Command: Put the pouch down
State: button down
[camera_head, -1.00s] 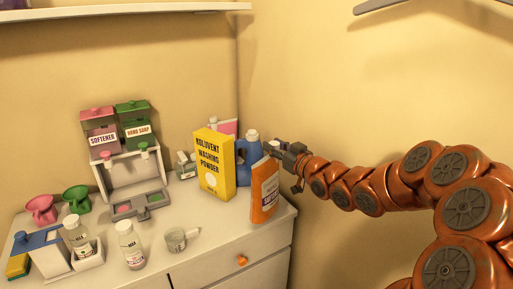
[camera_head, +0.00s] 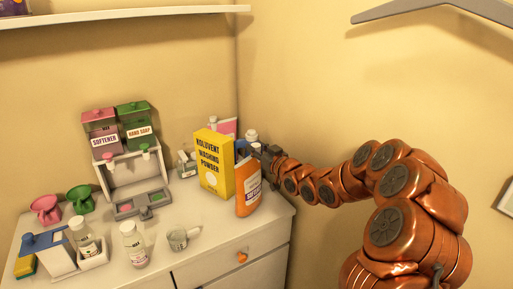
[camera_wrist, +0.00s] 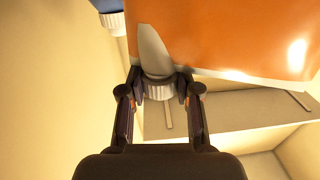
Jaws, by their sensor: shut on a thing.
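The orange pouch (camera_head: 248,196) with a white label is at the right end of the white counter, just right of the yellow washing powder box (camera_head: 213,165). It looks nearly upright. My gripper (camera_head: 270,154) is at its upper right. In the wrist view, my gripper (camera_wrist: 160,82) is shut on the pouch's grey spout and ribbed cap. The orange side of the pouch (camera_wrist: 225,35) fills the upper right there. Its lower edge in the head view is close to the counter top; I cannot tell if it touches.
A blue bottle with a white cap (camera_head: 251,135) stands behind the pouch, mostly hidden. Two small white bottles (camera_head: 132,245), a measuring cup (camera_head: 178,239) and dispensers (camera_head: 103,130) crowd the left and middle. The counter (camera_head: 215,231) is bare in front of the box and pouch.

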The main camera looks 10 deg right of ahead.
jog(key=shift+f, duration=0.25)
jog(key=shift+f, duration=0.2)
jog(key=c, duration=0.8)
grip_release()
jog(key=shift+r, duration=0.15)
jog(key=shift+b+v, duration=1.9)
jog(key=shift+v, duration=4.15)
